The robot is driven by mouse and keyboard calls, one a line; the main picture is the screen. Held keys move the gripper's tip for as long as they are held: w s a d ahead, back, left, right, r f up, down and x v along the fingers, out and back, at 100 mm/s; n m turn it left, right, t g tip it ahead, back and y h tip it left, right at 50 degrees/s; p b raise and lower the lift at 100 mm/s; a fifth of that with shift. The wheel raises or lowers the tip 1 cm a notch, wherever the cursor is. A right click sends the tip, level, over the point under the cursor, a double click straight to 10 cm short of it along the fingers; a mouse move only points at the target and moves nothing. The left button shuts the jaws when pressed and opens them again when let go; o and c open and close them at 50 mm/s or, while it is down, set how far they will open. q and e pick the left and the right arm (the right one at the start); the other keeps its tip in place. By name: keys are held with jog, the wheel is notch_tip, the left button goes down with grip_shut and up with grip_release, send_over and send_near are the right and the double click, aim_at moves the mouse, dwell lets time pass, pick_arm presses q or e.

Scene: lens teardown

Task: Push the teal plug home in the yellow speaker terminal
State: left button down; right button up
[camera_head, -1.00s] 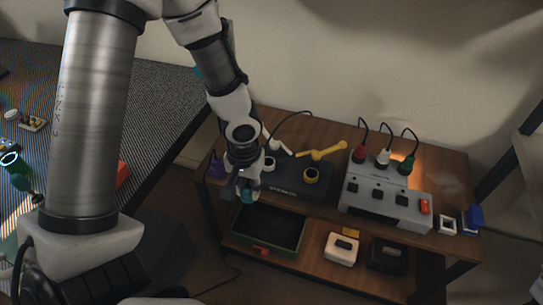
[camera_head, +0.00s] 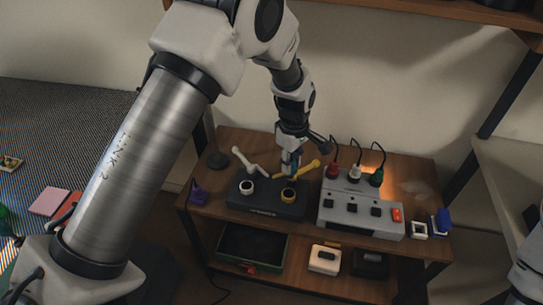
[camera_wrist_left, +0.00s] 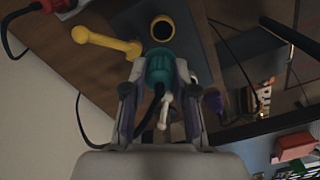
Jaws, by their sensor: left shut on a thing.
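The teal plug (camera_wrist_left: 159,66) is held between the fingers of my left gripper (camera_wrist_left: 158,78) in the left wrist view. The gripper (camera_head: 290,172) also shows in the head view, above and just behind the yellow speaker terminal (camera_head: 289,196). The terminal is a round yellow ring with a dark, empty-looking opening, on the black box (camera_head: 262,211). In the wrist view the yellow terminal (camera_wrist_left: 162,29) lies just beyond the plug's tip; I cannot tell the exact gap. The plug is mostly hidden by the fingers in the head view. My right gripper is not seen.
A white terminal (camera_head: 246,187) sits left of the yellow one. A yellow lever (camera_head: 308,167) and a white lever (camera_head: 240,154) stand behind. A grey panel (camera_head: 350,214) with red, white and green plugs is to the right. A green tray (camera_head: 285,252) is below.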

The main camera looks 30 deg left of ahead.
aim_at(290, 178)
pick_arm(q)
jog(key=shift+s+f, duration=0.15)
jog(key=shift+f, duration=0.05)
jog(key=shift+f+b, duration=0.25)
jog(key=shift+b, duration=0.05)
notch_tip(290, 178, down, 5)
jog(key=b, duration=0.5)
jog(key=shift+f, duration=0.2)
jog(key=shift+r, duration=0.1)
jog(key=shift+p, duration=0.5)
jog(key=shift+s+d+f+b, duration=0.1)
jog(key=shift+f+b, duration=0.35)
jog(key=shift+f, duration=1.25)
dwell(0.7)
